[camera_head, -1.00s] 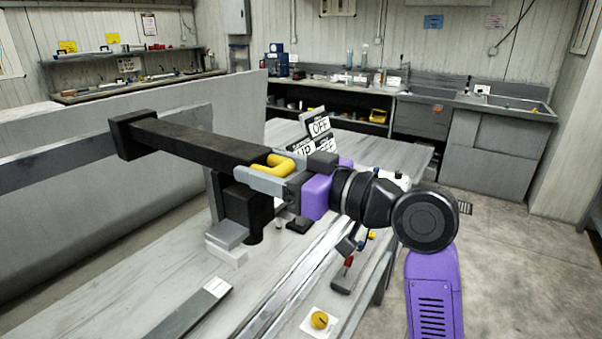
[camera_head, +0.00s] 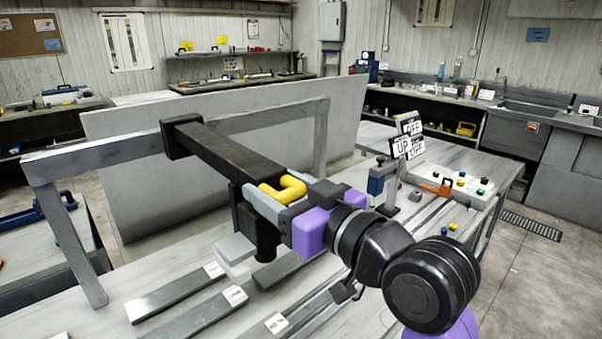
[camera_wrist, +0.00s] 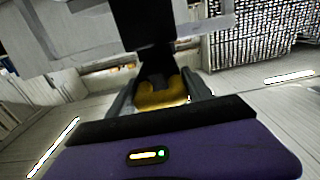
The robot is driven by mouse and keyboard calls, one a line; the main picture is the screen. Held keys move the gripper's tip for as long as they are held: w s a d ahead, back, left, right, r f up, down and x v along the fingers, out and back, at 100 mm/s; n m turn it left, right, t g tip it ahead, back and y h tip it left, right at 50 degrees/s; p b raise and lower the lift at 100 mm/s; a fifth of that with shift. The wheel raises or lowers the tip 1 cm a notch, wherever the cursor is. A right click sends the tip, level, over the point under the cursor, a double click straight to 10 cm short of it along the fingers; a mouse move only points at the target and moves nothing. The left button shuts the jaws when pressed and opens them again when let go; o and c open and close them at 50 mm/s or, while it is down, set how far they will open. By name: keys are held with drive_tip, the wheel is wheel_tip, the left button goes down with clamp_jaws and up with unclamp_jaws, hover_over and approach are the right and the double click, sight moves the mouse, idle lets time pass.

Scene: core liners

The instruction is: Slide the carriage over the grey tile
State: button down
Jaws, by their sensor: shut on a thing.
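The carriage (camera_head: 182,137) is a black sleeve around a grey rail (camera_head: 85,153), with a long black arm reaching toward me. A black body (camera_head: 266,237) hangs from the arm's near end. A yellow handle (camera_head: 292,188) sits at that end, and my gripper (camera_head: 275,200) is shut on it. The wrist view shows the yellow handle (camera_wrist: 160,95) between my fingers. A pale two-step block (camera_head: 234,251) is beside the black body, low over the table. Several grey slabs with white labels lie below, one of them at the left (camera_head: 165,295). I cannot tell which piece is the grey tile.
The rail stands on grey legs, the right one (camera_head: 320,140) near a tall grey panel (camera_head: 225,95). Beyond my gripper are a blue device (camera_head: 376,186), OFF and UP signs (camera_head: 408,140) and a control box (camera_head: 460,186). Long metal strips run along the table's right side.

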drive_tip(key=shift+s+a, duration=0.75)
drive_tip(key=shift+a, duration=0.25)
drive_tip(key=c, duration=0.5)
unclamp_jaws()
drive_tip(key=shift+d, duration=0.1)
drive_tip(key=b+v, duration=0.1)
drive_tip(key=v, duration=0.6)
drive_tip(key=shift+s+d, duration=0.15)
drive_tip(key=shift+s, duration=0.1)
